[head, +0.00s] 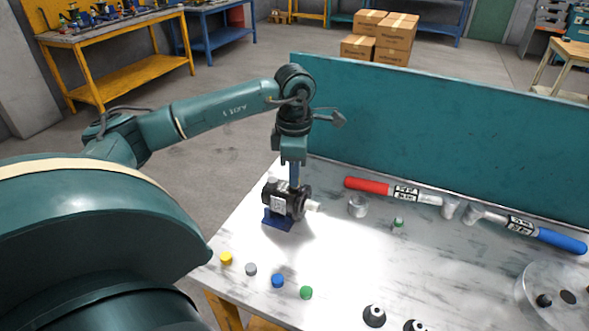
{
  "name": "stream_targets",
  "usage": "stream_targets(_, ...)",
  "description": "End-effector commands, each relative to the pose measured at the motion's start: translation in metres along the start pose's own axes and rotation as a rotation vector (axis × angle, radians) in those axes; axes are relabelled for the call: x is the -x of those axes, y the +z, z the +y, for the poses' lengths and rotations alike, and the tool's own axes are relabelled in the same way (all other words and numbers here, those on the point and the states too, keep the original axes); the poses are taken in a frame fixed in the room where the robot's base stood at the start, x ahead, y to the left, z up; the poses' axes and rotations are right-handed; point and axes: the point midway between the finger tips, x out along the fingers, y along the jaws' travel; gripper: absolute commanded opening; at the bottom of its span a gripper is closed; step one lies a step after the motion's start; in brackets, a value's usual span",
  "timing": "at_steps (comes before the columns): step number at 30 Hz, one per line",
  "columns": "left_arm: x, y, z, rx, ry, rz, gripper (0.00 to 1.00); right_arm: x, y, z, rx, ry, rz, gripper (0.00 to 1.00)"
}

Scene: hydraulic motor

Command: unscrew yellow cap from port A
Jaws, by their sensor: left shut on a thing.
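The black hydraulic motor (276,199) with a silver shaft sits on a blue stand (278,221) near the table's left edge. My left gripper (294,184) points straight down at the motor's top. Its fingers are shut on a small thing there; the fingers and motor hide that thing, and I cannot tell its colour. Port A cannot be made out. A yellow cap (226,258) lies apart on the table at the front left. My right gripper is not in view.
Grey (251,269), blue (277,281) and green (306,292) caps lie in front of the motor. Red-handled (368,186) and blue-handled (562,241) tools lie along the teal back panel (420,135). A metal cylinder (357,207) stands right of the motor. The table's middle is mostly clear.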

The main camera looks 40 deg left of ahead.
Motion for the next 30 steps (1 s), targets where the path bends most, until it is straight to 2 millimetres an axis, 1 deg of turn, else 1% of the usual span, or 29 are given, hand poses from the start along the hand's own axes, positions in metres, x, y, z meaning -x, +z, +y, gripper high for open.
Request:
stream_targets(3, 0.0016, 0.0003, -0.0003, 0.15, -0.001, 0.0, 0.0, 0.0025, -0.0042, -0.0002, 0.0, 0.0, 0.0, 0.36)
stream_targets(7, 0.0017, 0.0005, -0.0003, 0.302, -0.001, -0.001, 0.0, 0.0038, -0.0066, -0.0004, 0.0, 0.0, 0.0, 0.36)
stream_targets(10, 0.0011, 0.0005, -0.0002, 0.355, -0.001, -0.001, 0.0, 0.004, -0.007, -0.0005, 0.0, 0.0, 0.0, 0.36)
stream_targets(16, 0.0008, 0.0005, -0.0001, 0.36, 0.0, -0.001, 0.0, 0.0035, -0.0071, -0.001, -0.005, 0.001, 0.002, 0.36)
stream_targets(17, 0.0008, 0.0005, -0.0001, 0.359, 0.0, -0.001, 0.21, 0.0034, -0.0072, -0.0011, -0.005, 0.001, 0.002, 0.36)
stream_targets(20, 0.0008, 0.0005, -0.0002, 0.359, 0.0, -0.001, 0.29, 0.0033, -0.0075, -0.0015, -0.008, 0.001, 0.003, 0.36)
stream_targets(21, 0.0008, 0.0005, -0.0002, 0.358, 0.0, -0.001, 0.31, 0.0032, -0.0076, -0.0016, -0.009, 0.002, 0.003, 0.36)
stream_targets(30, 0.0007, 0.0, 0.0, 0.337, 0.0, -0.001, 0.31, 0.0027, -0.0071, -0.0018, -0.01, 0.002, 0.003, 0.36)
